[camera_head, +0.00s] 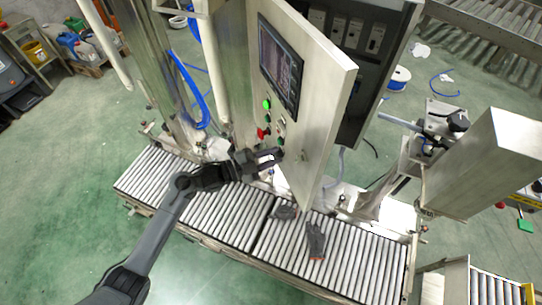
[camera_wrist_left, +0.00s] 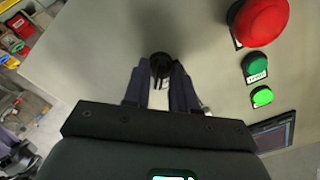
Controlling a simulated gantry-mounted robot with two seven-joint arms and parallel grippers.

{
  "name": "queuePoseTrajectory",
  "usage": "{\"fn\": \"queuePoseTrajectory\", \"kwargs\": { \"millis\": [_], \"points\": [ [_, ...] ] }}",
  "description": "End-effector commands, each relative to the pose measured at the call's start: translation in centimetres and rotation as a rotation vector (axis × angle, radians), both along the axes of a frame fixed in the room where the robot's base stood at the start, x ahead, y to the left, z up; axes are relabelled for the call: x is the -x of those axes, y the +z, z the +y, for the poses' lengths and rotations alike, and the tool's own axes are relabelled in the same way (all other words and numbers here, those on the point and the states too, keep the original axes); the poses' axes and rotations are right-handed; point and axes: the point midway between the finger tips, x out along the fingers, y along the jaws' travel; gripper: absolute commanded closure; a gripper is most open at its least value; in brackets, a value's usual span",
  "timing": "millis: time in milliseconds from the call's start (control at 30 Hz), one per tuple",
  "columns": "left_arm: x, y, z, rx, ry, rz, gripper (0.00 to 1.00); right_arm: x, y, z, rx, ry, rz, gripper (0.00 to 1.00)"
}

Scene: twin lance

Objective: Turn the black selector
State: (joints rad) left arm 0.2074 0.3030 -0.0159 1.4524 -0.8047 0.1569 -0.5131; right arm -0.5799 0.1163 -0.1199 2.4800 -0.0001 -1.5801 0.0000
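The black selector (camera_wrist_left: 160,63) is a round dark knob with a narrow handle on the grey panel. In the left wrist view it shows between the tips of my left gripper (camera_wrist_left: 160,72). The two fingers stand apart, one on each side of it, with a gap visible between them; contact is not clear. In the head view my left gripper (camera_head: 274,157) is at the lower part of the control panel door (camera_head: 315,105), and I cannot make out the selector there. My right gripper is not in view.
A red mushroom button (camera_wrist_left: 262,20), a green button (camera_wrist_left: 256,64) and a lit green button (camera_wrist_left: 262,97) sit beside the selector. A screen (camera_head: 280,66) is above them. Below runs a roller conveyor (camera_head: 235,215) with dark gloves (camera_head: 316,240) lying on it.

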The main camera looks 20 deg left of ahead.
Motion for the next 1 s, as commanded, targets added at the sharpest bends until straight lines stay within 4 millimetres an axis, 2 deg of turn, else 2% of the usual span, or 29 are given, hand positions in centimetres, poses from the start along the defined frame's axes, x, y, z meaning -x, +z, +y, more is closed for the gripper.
{"fn": "queuePoseTrajectory", "kwargs": {
  "millis": [467, 1000],
  "points": [
    [0.0, 0.2, 0.0, 0.051, -0.001, 0.051, 1.0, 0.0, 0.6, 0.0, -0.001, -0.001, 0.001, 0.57],
    [-0.1, 0.4, 0.1, 0.366, 0.0, 0.371, 1.0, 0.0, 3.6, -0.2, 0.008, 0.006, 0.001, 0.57]
  ]
}}
